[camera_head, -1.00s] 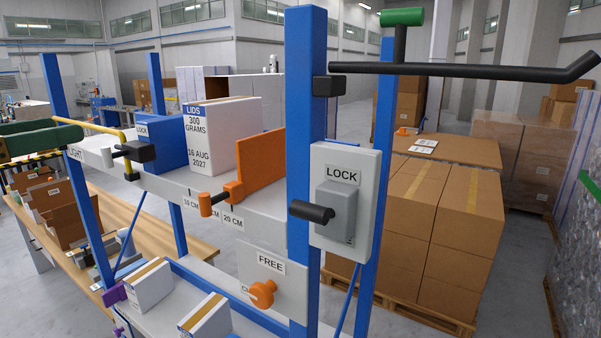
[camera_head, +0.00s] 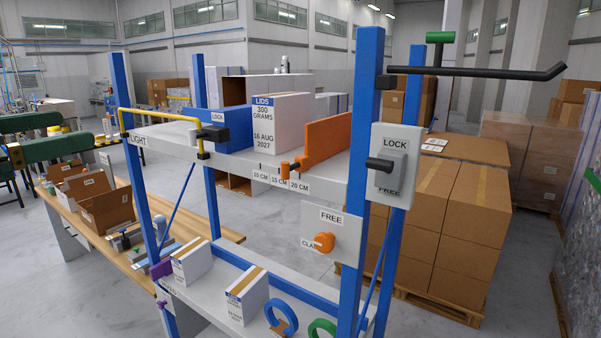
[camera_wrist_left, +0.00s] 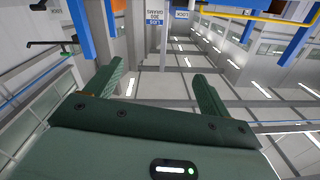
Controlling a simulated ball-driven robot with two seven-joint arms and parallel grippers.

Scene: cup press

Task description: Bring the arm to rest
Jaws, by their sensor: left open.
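My left gripper (camera_head: 78,130), dark green, comes in at the left edge in the head view. Its two fingers are apart with nothing between them. In the left wrist view the open gripper (camera_wrist_left: 160,78) shows two spread fingers, with the rack's parts upside down beyond. My right gripper is not in view.
The rack carries a LIDS box (camera_head: 280,125), an orange plate (camera_head: 325,145), a yellow bar (camera_head: 160,115), a LOCK panel (camera_head: 395,140) and a long black handle (camera_head: 480,71). A wooden bench (camera_head: 185,222) with open cartons stands behind, lower left.

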